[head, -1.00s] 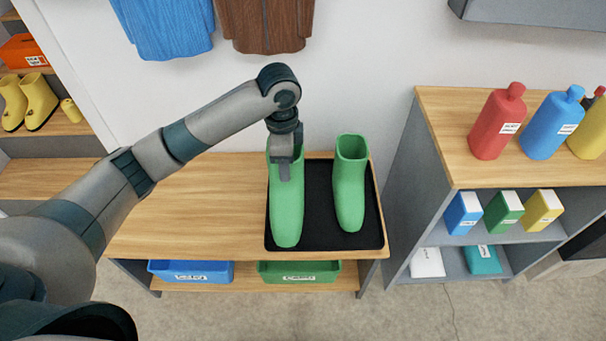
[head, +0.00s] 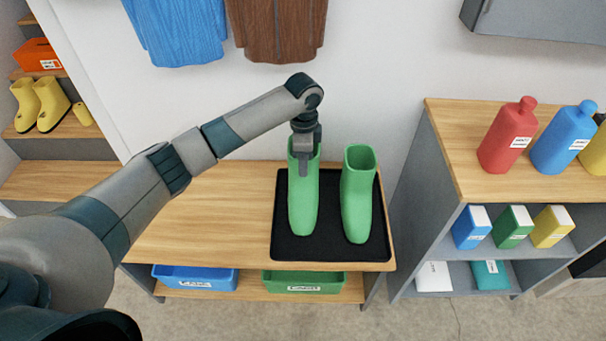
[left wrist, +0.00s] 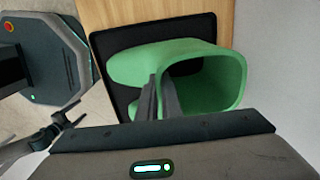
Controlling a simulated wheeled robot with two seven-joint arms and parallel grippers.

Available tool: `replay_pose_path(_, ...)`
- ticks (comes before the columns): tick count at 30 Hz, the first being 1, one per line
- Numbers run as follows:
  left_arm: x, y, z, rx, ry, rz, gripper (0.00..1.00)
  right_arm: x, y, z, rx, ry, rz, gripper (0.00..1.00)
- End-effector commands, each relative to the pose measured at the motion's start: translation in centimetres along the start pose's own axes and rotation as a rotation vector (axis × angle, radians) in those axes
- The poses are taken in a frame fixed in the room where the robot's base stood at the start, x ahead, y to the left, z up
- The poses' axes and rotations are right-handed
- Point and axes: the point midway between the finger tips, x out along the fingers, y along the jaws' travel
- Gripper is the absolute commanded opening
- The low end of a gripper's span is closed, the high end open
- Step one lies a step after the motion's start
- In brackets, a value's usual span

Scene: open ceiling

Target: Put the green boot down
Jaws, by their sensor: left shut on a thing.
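One green boot (head: 303,205) is upright over the left half of a black tray (head: 285,251) on the wooden bench. My left gripper (head: 304,166) comes from above and is shut on this boot's upper rim. In the left wrist view the fingers (left wrist: 155,97) grip the wall of the boot (left wrist: 233,77), beside its dark opening. The boot looks set on the tray, but its sole contact is hidden. A second green boot (head: 357,200) stands upright on the tray's right half, with a narrow gap between them. Part of my right arm seems to show in the left wrist view.
The bench (head: 195,210) is bare left of the tray. Blue (head: 195,277) and green (head: 305,282) bins sit on its lower shelf. A grey shelf unit (head: 412,205) with bottles and boxes stands at right. Blue and brown garments hang on the wall behind.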

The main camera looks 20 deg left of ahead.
Motion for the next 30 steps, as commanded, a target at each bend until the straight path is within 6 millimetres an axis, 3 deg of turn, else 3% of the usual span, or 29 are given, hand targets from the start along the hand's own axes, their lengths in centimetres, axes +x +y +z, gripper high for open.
replay_pose_path(5, 0.5, 0.0, 0.0, 0.0, 0.0, 0.0, 0.0, -0.1, 0.1, -0.3, 0.0, 0.006, 0.001, 0.69)
replay_pose_path(15, 3.9, 0.0, 0.1, -0.001, 0.0, 0.0, 0.0, -0.1, 0.3, -2.0, -0.001, 0.037, 0.004, 0.69)
replay_pose_path(27, 4.1, 0.0, 0.0, -0.001, 0.0, -0.001, 0.0, -0.1, 0.1, -1.2, -0.002, 0.027, 0.001, 0.69)
replay_pose_path(30, 4.2, 0.0, 0.1, 0.0, 0.0, 0.0, 0.24, 0.0, 0.0, -0.8, -0.002, 0.024, 0.0, 0.69)
